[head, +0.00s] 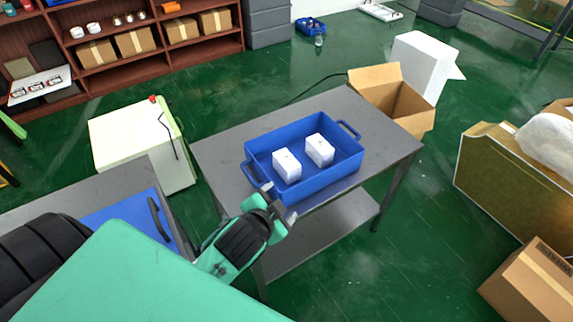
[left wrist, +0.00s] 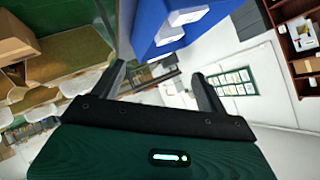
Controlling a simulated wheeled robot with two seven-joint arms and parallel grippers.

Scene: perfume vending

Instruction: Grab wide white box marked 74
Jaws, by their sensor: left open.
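Two small white boxes stand in a blue tray (head: 310,185) on a grey table. The left box (head: 287,166) is nearer my gripper, and the right box (head: 319,150) is a little farther back. No number is legible on either, so I cannot tell which is marked 74. My left gripper (head: 279,203) is open and empty at the tray's near left corner, outside the boxes. In the left wrist view, the blue tray (left wrist: 148,22) shows tilted beyond the open fingers, with white boxes (left wrist: 182,17) at the top. My right gripper is not in view.
The grey table (head: 222,150) has free room left of the tray. An open cardboard box (head: 408,118) stands behind its right end. A white cabinet (head: 125,135) is on the left. Another blue tray (head: 112,212) lies partly hidden at lower left.

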